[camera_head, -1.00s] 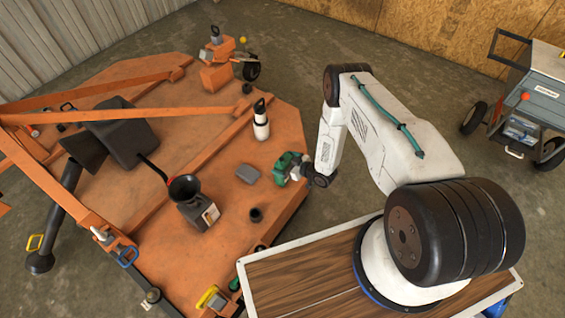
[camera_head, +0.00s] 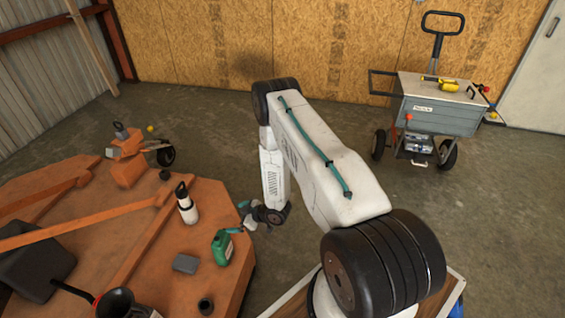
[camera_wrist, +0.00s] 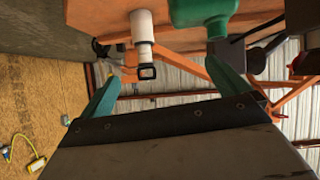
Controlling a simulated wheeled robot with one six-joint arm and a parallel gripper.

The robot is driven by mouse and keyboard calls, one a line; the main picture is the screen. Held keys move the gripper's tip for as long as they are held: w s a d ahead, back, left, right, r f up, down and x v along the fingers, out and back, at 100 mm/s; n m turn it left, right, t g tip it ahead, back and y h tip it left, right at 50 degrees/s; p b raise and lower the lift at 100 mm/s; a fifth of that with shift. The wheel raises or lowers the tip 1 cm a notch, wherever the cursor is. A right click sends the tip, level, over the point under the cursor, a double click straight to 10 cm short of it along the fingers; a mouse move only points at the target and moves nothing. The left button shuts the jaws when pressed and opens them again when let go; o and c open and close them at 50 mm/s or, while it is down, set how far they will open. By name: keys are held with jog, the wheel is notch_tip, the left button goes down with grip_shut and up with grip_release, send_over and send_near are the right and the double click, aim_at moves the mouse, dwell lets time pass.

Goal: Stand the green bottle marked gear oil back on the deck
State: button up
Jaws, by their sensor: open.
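The green bottle (camera_head: 222,249) stands upright on the orange deck (camera_head: 172,238), close to the deck's right edge. Its marking cannot be read. In the wrist view the green bottle (camera_wrist: 205,10) is cut off by the top edge. My gripper (camera_head: 244,219) is just up and right of the bottle, near the deck's edge, with one fingertip close to the bottle's top; I cannot tell whether they touch. In the wrist view the teal fingers of my gripper (camera_wrist: 165,90) are spread wide, with nothing held between them.
A white bottle with a black top (camera_head: 187,205) stands behind the green one. A grey block (camera_head: 186,263) and a black cup (camera_head: 205,305) are nearby on the deck, with a black funnel (camera_head: 113,302) at the lower left. A grey cart (camera_head: 440,108) stands at the back right.

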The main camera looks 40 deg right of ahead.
jog(key=w+d+r+m+g+h, duration=0.1)
jog(key=w+d+r+h, duration=0.1)
jog(key=r, duration=0.7)
jog(key=w+d+r+h, duration=0.1)
jog(key=w+r+h, duration=0.1)
jog(key=r, duration=0.7)
jog(key=w+d+r+m+g+h, duration=0.1)
jog(key=w+d+r+h, duration=0.15)
jog(key=r, duration=0.65)
jog(key=s+r+m+g, duration=0.15)
jog(key=s+r, duration=0.35)
jog(key=r, duration=0.8)
jog(key=s+a+r+m+g+h, duration=0.1)
jog(key=s+a+r, duration=0.2)
jog(key=s+r, duration=0.45)
jog(key=s+a+r+m+g+h, duration=0.1)
jog(key=s+a+r+m+g, duration=0.1)
jog(key=s+r, duration=0.6)
jog(key=s+a+r+g+y, duration=0.1)
jog(key=s+a, duration=0.2)
jog(key=s, duration=0.8)
jog(key=s+a+r+m+g+y, duration=0.1)
jog(key=s+a+r, duration=0.1)
jog(key=s, duration=0.9)
jog(key=shift+s+a+r, duration=0.3)
jog(key=shift+s+a, duration=0.05)
jog(key=shift+a, duration=0.3)
